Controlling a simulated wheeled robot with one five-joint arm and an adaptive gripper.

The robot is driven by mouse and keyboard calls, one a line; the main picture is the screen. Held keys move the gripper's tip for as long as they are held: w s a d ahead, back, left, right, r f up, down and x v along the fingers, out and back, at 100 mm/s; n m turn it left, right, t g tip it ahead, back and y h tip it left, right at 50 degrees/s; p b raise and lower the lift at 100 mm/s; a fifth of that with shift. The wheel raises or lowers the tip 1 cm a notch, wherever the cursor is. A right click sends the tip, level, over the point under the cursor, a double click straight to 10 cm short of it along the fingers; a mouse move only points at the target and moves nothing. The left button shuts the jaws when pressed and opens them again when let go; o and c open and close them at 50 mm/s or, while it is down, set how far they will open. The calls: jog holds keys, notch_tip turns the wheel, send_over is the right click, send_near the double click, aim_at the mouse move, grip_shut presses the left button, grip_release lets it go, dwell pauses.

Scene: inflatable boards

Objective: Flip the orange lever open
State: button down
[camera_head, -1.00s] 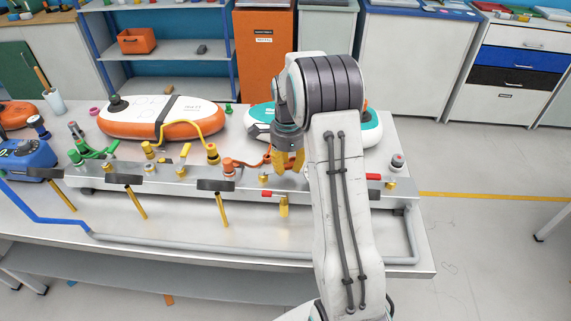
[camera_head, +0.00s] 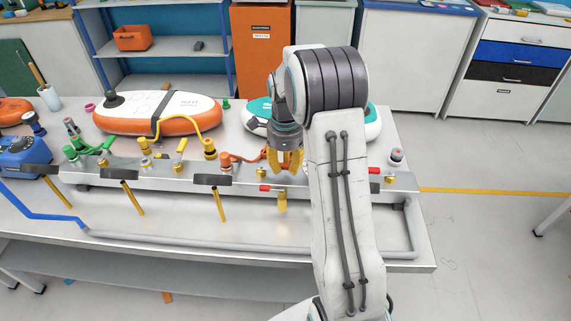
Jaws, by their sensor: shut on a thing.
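My gripper (camera_head: 290,163) has yellow fingers pointing down over the metal manifold (camera_head: 236,185), right of its middle. The fingers are close together and shut at the orange lever (camera_head: 270,155). Only a little orange shows at the left edge of the fingers; the rest of the lever is hidden behind them, so its angle cannot be told. An orange hose fitting (camera_head: 226,161) stands to the left, and its orange hose runs toward the fingers.
A yellow lever (camera_head: 181,146) and yellow fitting (camera_head: 209,149) stand farther left. An orange-white board (camera_head: 160,113) and a teal-white board (camera_head: 256,118) lie behind. A grey pipe (camera_head: 250,240) runs along the bench front.

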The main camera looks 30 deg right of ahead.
aim_at(285, 167)
jog(key=shift+s+f, duration=0.1)
jog(key=shift+s, duration=0.05)
jog(key=c, duration=0.9)
grip_release()
notch_tip(285, 167, up, 12)
jog(key=shift+r, duration=0.1)
dwell(0.3)
